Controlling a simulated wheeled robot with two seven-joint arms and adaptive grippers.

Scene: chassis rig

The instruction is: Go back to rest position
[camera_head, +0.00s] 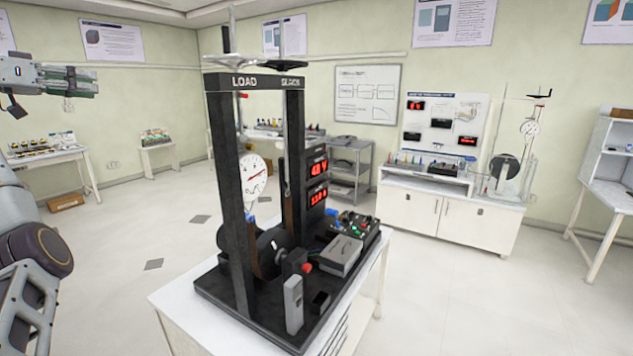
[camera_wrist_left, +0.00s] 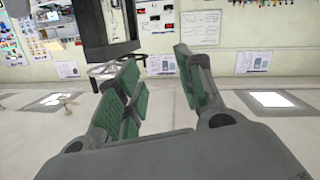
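My left gripper (camera_head: 82,81) is at the upper left of the head view, seen from the side, with green pads. It is in the air, left of the black rig frame (camera_head: 222,190) and apart from it. In the left wrist view, its two fingers (camera_wrist_left: 160,72) stand apart with nothing between them, so it is open and empty. The rig, with "LOAD" on its crossbar, a round dial (camera_head: 254,176) and red number displays (camera_head: 318,168), stands upright on a white table (camera_head: 178,307). My right gripper is not in view.
A white cabinet bench (camera_head: 450,214) with instruments stands at the back right. A grey shelf rack (camera_head: 350,175) is behind the rig. A side table (camera_head: 70,158) stands at the far left. The floor between the rig table and the walls is mostly clear.

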